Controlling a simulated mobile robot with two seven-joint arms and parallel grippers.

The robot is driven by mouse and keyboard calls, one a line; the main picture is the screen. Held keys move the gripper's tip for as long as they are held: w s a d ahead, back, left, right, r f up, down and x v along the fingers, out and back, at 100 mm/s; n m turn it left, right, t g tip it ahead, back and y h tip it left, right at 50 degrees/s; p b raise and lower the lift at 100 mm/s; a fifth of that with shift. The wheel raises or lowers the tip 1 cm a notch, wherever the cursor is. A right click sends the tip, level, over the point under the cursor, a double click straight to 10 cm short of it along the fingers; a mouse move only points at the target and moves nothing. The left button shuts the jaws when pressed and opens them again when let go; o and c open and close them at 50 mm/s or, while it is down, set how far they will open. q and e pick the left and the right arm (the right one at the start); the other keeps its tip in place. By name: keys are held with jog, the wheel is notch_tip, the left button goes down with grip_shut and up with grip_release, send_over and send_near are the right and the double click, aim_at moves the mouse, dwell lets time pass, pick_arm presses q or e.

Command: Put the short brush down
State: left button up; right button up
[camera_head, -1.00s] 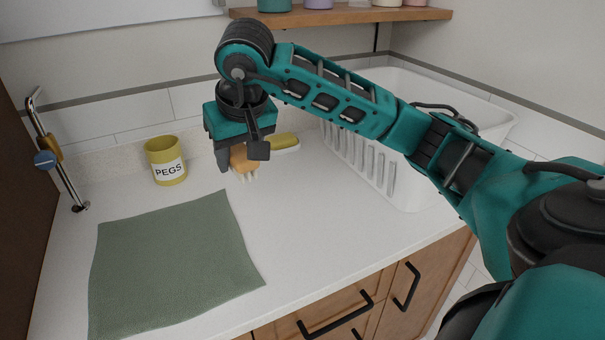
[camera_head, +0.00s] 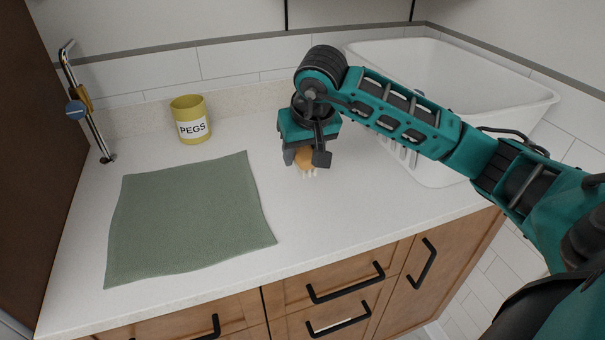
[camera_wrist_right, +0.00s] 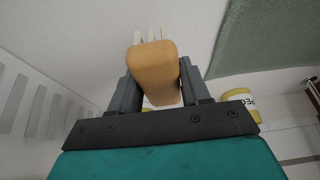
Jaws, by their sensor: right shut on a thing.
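The short brush, a tan wooden block with pale bristles, is in my right gripper (camera_head: 305,157), seen in the head view (camera_head: 306,161). The gripper is shut on it above the white counter (camera_head: 330,205), right of the green cloth. Its bristles point down; I cannot tell whether they touch the counter. In the right wrist view the brush (camera_wrist_right: 153,70) sits between the two dark fingers. My left gripper is not in view.
The green cloth (camera_head: 190,220) lies flat on the left. A yellow PEGS pot (camera_head: 190,122) stands behind it, and a metal stand (camera_head: 88,115) is at far left. A white ribbed tub (camera_head: 470,95) is at back right. Counter between cloth and tub is clear.

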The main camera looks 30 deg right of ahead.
aim_at(302, 187)
jog(key=shift+f, duration=2.7)
jog(key=shift+f+b, duration=0.15)
jog(key=shift+b, duration=0.15)
jog(key=o, duration=1.1)
jog(key=shift+c, duration=0.2)
jog(key=shift+r+p, duration=0.3)
jog(key=shift+r, duration=0.1)
jog(key=v, duration=1.1)
jog(key=shift+s+r, duration=0.2)
jog(key=shift+s, duration=0.1)
jog(key=shift+a, duration=0.1)
